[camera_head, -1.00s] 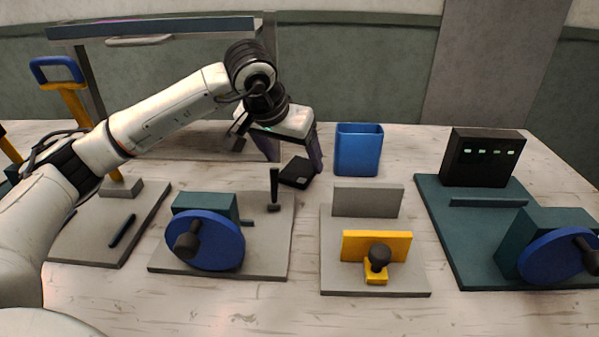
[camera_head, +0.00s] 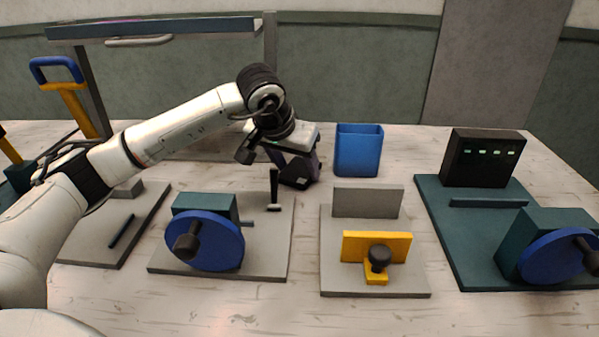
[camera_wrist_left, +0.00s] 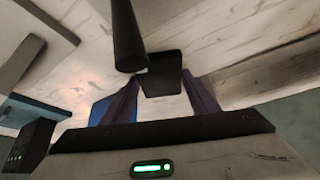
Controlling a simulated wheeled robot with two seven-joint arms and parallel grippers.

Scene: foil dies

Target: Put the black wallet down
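The black wallet (camera_head: 299,183) is low over the tabletop behind the left-middle grey board, left of the blue bin. I cannot tell whether it touches the table. My left gripper (camera_head: 300,175) comes down on it from above, and its near side partly hides the wallet. In the left wrist view the wallet (camera_wrist_left: 163,76) sits between the two purple-grey fingertips (camera_wrist_left: 162,82), with its edges against them. The left gripper looks shut on the wallet. My right gripper is in neither view.
A blue bin (camera_head: 358,151) stands just right of the wallet. A black upright handle (camera_head: 274,188) stands close in front, on the grey board (camera_head: 265,258) with a blue wheel (camera_head: 212,240). A black box (camera_head: 484,157) is at right. Bare table lies between bin and box.

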